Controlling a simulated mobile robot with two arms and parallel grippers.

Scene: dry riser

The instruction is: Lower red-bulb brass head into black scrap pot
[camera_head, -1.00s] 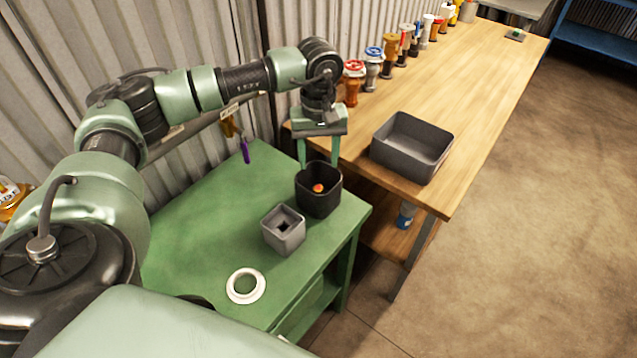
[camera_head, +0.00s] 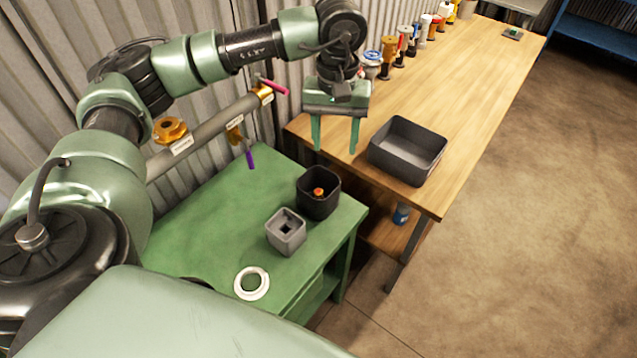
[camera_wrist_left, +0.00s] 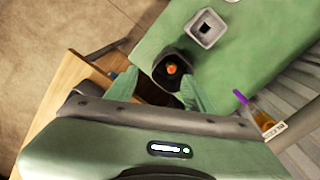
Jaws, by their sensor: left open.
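The black scrap pot (camera_head: 319,204) stands on the green bench, near its right edge. The red-bulb head (camera_head: 319,192) is inside the pot; only its orange-red top shows, and its brass body is hidden or too dark to make out. In the left wrist view the pot (camera_wrist_left: 160,78) and the red bulb (camera_wrist_left: 172,69) show beyond the fingers. My left gripper (camera_head: 336,150) is open and empty, raised above and to the right of the pot, clear of it. Its two green fingers (camera_wrist_left: 160,90) are spread in the wrist view. My right gripper is not in view.
A grey square holder (camera_head: 286,238) and a white ring (camera_head: 252,284) sit on the green bench (camera_head: 210,235). A dark grey tray (camera_head: 408,160) and a row of valves stand on the wooden bench. A pipe (camera_head: 215,124) with coloured handles runs along the wall.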

